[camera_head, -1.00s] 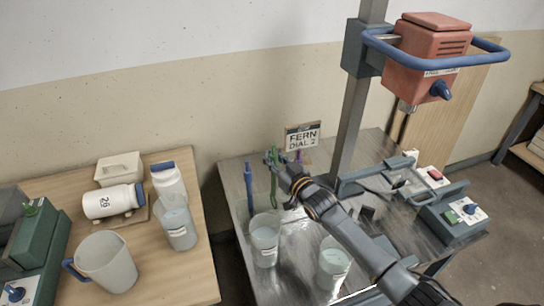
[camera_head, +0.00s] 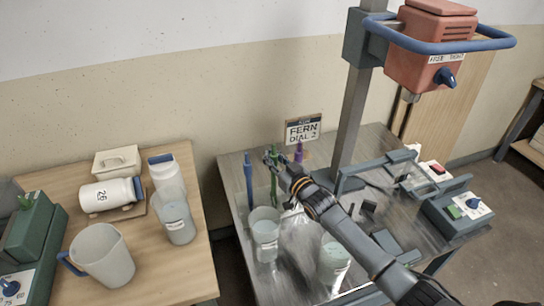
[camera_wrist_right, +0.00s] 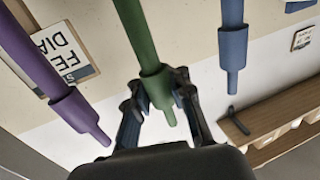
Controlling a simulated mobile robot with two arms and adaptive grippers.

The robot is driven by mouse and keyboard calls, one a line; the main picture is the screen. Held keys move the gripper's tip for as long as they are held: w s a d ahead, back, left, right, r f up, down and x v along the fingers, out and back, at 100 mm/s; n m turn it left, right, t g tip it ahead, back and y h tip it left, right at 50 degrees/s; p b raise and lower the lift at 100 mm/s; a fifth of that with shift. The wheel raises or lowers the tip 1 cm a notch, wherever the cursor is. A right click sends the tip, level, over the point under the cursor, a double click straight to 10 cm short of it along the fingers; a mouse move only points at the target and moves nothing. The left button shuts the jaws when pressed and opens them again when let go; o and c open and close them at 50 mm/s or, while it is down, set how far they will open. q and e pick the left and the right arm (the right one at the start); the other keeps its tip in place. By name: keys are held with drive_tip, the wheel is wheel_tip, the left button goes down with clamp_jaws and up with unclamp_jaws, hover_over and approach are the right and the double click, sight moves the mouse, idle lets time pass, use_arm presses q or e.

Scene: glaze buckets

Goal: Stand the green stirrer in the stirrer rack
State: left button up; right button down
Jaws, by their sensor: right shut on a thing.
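My right gripper (camera_head: 274,160) is shut on the green stirrer (camera_head: 274,188), which it holds near the top, about upright, over the back of the metal table. In the right wrist view the fingers (camera_wrist_right: 158,92) close around the green stirrer (camera_wrist_right: 149,45). The blue stirrer (camera_head: 248,182) stands to its left in the head view. The purple stirrer (camera_head: 298,153) shows to its right, partly behind my gripper. The wrist view shows the purple stirrer (camera_wrist_right: 50,76) and blue stirrer (camera_wrist_right: 232,42) on either side, apart from the green one. I cannot make out the stirrer rack. My left gripper is out of view.
Two clear buckets (camera_head: 265,240) (camera_head: 333,265) stand on the metal table in front. A sign (camera_head: 303,129) stands behind. A mixer post (camera_head: 350,110) and clamp frame (camera_head: 385,175) are to the right. A wooden table (camera_head: 150,270) with jug and jars is left.

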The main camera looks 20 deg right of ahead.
drive_tip(key=shift+f, duration=0.25)
drive_tip(key=c, duration=1.1)
unclamp_jaws()
drive_tip(key=shift+s, duration=0.1)
